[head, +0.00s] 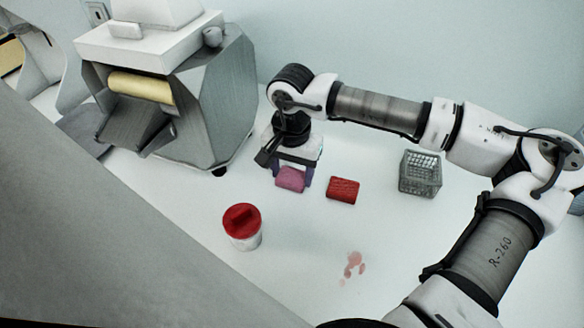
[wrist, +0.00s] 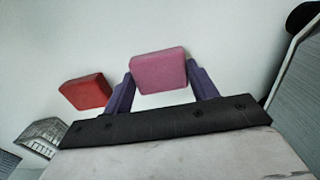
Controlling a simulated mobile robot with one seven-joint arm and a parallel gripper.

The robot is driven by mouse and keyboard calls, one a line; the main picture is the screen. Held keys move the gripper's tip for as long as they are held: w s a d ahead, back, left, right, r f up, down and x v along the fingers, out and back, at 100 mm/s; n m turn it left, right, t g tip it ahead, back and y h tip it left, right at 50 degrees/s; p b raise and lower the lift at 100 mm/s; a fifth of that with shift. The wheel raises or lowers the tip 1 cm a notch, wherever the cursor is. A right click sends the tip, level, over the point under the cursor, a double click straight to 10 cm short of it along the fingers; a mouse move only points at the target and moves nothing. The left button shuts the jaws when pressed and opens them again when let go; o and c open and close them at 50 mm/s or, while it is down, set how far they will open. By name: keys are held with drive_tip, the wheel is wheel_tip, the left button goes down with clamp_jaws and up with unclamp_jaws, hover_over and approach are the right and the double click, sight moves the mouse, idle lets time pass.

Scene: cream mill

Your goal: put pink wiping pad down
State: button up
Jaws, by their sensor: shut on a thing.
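The pink wiping pad (head: 290,179) is between the two purple fingers of my gripper (head: 290,175), low over the white tabletop beside the grey machine. In the wrist view the pink pad (wrist: 159,71) spans the gap between the fingers of my gripper (wrist: 160,85), and both fingers meet its sides. My gripper is shut on it. I cannot tell whether the pad's underside touches the tabletop.
A red pad (head: 343,190) lies just right of the pink one. A grey wire basket (head: 420,173) stands further right. A reddish smear (head: 353,264) marks the tabletop. The grey machine (head: 170,95) stands left.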

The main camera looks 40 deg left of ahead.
sight(292, 176)
drive_tip(key=shift+f, duration=0.1)
drive_tip(key=shift+f, duration=0.1)
drive_tip(key=o, duration=0.9)
drive_tip(key=shift+o, duration=0.2)
wheel_tip(292, 176, up, 12)
drive_tip(key=b, duration=0.3)
drive_tip(key=shift+r, duration=0.2)
